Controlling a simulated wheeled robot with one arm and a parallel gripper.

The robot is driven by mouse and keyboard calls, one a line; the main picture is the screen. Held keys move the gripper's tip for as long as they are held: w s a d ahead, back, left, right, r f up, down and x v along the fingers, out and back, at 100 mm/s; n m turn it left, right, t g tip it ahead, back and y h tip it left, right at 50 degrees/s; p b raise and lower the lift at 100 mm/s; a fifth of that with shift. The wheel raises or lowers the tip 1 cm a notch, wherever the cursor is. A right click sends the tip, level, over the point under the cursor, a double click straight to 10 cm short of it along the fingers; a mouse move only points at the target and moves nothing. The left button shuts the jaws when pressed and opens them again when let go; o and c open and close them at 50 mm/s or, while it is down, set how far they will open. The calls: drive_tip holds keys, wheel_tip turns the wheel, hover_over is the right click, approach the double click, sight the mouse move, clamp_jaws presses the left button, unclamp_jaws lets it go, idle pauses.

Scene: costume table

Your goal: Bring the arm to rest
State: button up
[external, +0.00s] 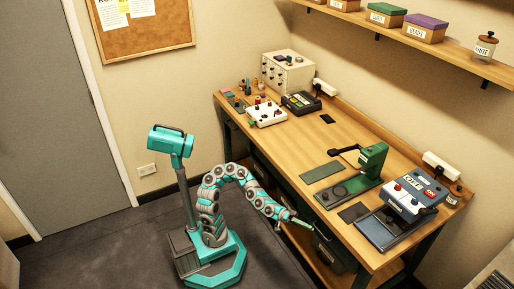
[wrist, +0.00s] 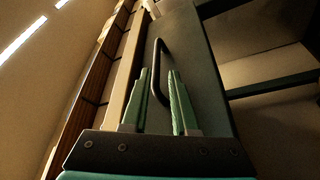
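My arm (external: 209,199) bends up and over, then reaches down to the right toward the front of the wooden table. My gripper (external: 303,223) is at about the height of the shelf space under the tabletop. In the wrist view my gripper (wrist: 158,88) shows two green fingers with a gap between them, and nothing is clamped. A black bar handle (wrist: 159,62) on a dark green front (wrist: 197,75) shows beyond and between the fingertips. I cannot tell whether the fingers touch it.
The table (external: 285,140) carries a green press (external: 372,163), a blue-grey device (external: 403,212) and a white box (external: 288,72). A dark green bin or drawer (external: 327,245) is under the tabletop, close to my gripper. The floor (external: 110,245) to the left is clear.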

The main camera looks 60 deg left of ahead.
drive_tip(key=w+a+f+m+g+y+p, duration=0.1)
drive_tip(key=a+f+y, duration=0.35)
drive_tip(key=f, duration=0.45)
drive_tip(key=a+f+m+g+y+p, duration=0.1)
drive_tip(key=a+f+m+g+y, duration=0.1)
drive_tip(key=a+f+y, duration=0.5)
drive_tip(key=s+a+f+n+g+y+p, duration=0.1)
drive_tip(key=s+a+f+g+y, duration=0.15)
drive_tip(key=a+f, duration=0.45)
drive_tip(key=s+a+f+g+y+p, duration=0.1)
drive_tip(key=s+a+f, duration=0.2)
drive_tip(key=a+f, duration=0.45)
drive_tip(key=s+a+n+g+y+b, duration=0.1)
drive_tip(key=s+a, duration=0.3)
drive_tip(key=a, duration=0.3)
drive_tip(key=s+a+n+g+y+b, duration=0.1)
drive_tip(key=s+a+n+y+b, duration=0.1)
drive_tip(key=s+a, duration=0.35)
drive_tip(key=s+a+n+y+b, duration=0.1)
drive_tip(key=s+a, duration=0.2)
drive_tip(key=a, duration=0.6)
wheel_tip(320, 180, up, 20)
drive_tip(key=p, duration=2.1)
drive_tip(key=shift+s+r, duration=0.15)
drive_tip(key=shift+r, duration=0.1)
drive_tip(key=shift+a, duration=0.1)
